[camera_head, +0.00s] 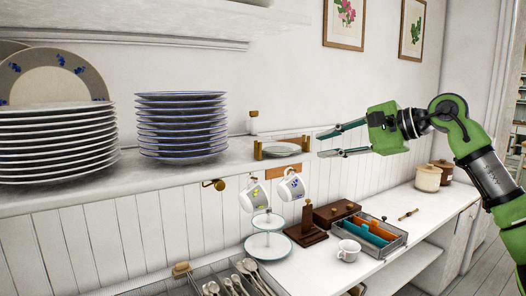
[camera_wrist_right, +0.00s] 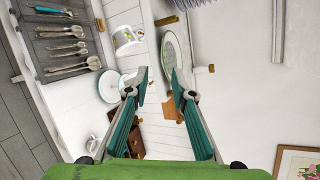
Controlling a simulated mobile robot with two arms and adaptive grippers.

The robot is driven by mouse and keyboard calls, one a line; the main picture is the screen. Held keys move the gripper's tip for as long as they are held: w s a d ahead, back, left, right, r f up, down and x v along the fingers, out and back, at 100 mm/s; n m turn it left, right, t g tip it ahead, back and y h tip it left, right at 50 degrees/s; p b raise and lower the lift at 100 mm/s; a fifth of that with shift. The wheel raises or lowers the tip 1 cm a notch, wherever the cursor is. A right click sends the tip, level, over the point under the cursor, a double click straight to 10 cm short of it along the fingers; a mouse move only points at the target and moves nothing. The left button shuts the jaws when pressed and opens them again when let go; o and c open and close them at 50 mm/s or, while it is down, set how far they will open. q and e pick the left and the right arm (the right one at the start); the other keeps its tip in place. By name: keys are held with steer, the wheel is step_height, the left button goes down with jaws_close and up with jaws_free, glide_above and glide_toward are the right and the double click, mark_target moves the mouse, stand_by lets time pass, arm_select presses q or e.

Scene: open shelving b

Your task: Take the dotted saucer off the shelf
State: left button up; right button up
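A single saucer (camera_head: 283,149) lies flat near the right end of the upper shelf (camera_head: 230,165), beside small brass-coloured posts. In the right wrist view the saucer (camera_wrist_right: 173,62) shows as a pale disc with a dark greenish rim, just beyond the fingertips; dots on it are too small to make out. My right gripper (camera_head: 319,145) is open and empty, to the right of the saucer at about its height, with its fingers pointing left toward it. The fingers (camera_wrist_right: 160,80) are apart in the right wrist view. My left gripper is not in view.
Blue-rimmed plates (camera_head: 182,125) and a taller stack of patterned plates (camera_head: 55,140) stand left on the shelf. Mugs (camera_head: 291,185) hang below its edge. The counter below holds a tiered stand (camera_head: 267,245), an organizer (camera_head: 368,237) and a cup (camera_head: 348,250).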

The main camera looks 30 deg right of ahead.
steer(key=p, duration=0.4)
glide_toward(278, 150)
steer(key=a+f, duration=0.1)
steer(key=a, duration=0.2)
steer(key=shift+w+a+f+p, duration=0.2)
steer(key=shift+w+a+f, duration=0.2)
steer(key=shift+w, duration=0.15)
steer(key=shift+w+a+f+p, duration=0.2)
steer(key=shift+w+a+f, duration=0.15)
steer(key=shift+w, duration=0.15)
steer(key=shift+s, duration=0.15)
steer(key=shift+c, duration=0.4)
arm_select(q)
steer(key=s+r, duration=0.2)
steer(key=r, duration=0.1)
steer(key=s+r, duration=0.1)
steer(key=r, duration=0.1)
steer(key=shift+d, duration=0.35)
arm_select(e)
steer(key=shift+d, duration=0.1)
jaws_close()
steer(key=shift+r, duration=0.1)
